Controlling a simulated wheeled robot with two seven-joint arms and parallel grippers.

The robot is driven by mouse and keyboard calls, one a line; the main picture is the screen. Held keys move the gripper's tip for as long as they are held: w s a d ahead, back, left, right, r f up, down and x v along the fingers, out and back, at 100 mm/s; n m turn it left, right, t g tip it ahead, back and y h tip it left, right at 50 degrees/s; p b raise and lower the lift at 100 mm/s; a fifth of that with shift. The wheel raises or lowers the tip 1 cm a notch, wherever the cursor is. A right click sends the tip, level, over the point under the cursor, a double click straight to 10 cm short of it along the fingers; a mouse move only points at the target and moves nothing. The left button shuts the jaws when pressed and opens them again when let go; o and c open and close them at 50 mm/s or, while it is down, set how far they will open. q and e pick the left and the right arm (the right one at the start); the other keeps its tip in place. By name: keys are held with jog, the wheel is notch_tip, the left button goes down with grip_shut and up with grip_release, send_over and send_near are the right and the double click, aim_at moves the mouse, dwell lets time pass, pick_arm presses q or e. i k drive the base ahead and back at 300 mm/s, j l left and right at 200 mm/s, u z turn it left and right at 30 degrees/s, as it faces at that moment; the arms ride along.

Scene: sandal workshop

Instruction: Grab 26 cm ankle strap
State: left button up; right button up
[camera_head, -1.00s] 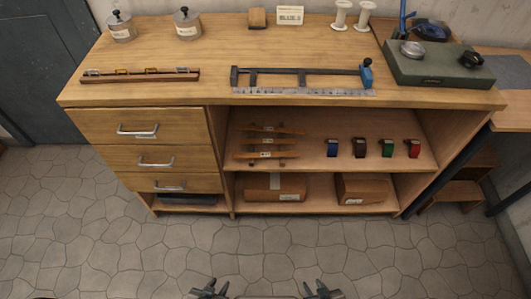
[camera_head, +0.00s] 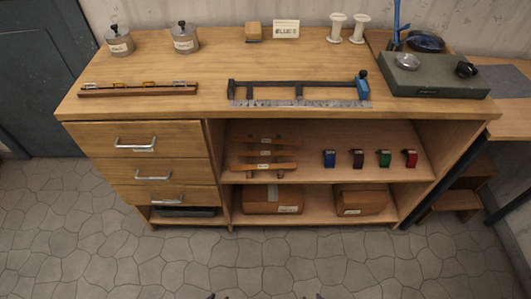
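Three orange-brown straps lie one behind another on a small rack on the upper open shelf: the back strap (camera_head: 267,141), the middle strap (camera_head: 265,154) and the front strap (camera_head: 264,166). Each has a small pale label, too small to read, so I cannot tell which is 26 cm. Only dark slivers of my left gripper (camera_head: 211,296) and my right gripper (camera_head: 319,296) show at the bottom edge. Both are well short of the cabinet. Whether they are open or shut is not visible.
The shelf (camera_head: 312,174) also holds blue, dark, green and red small items to the right. Cardboard boxes (camera_head: 272,200) sit below. Drawers (camera_head: 150,143) stand left of the straps. The benchtop (camera_head: 210,67) overhangs the shelf and carries a ruler fixture (camera_head: 299,103). The floor in front is clear.

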aim_at(273, 166)
jog(key=i+l, duration=0.1)
jog(key=l, duration=0.3)
jog(key=l+z, duration=0.15)
jog(key=l, duration=0.25)
jog(key=i+l, duration=0.15)
jog(key=l, duration=0.2)
jog(key=i+l+z, duration=0.15)
jog(key=l, duration=0.25)
jog(key=i+l, duration=0.1)
jog(key=l, duration=0.25)
jog(key=i+l+z, duration=0.15)
jog(key=l, duration=0.2)
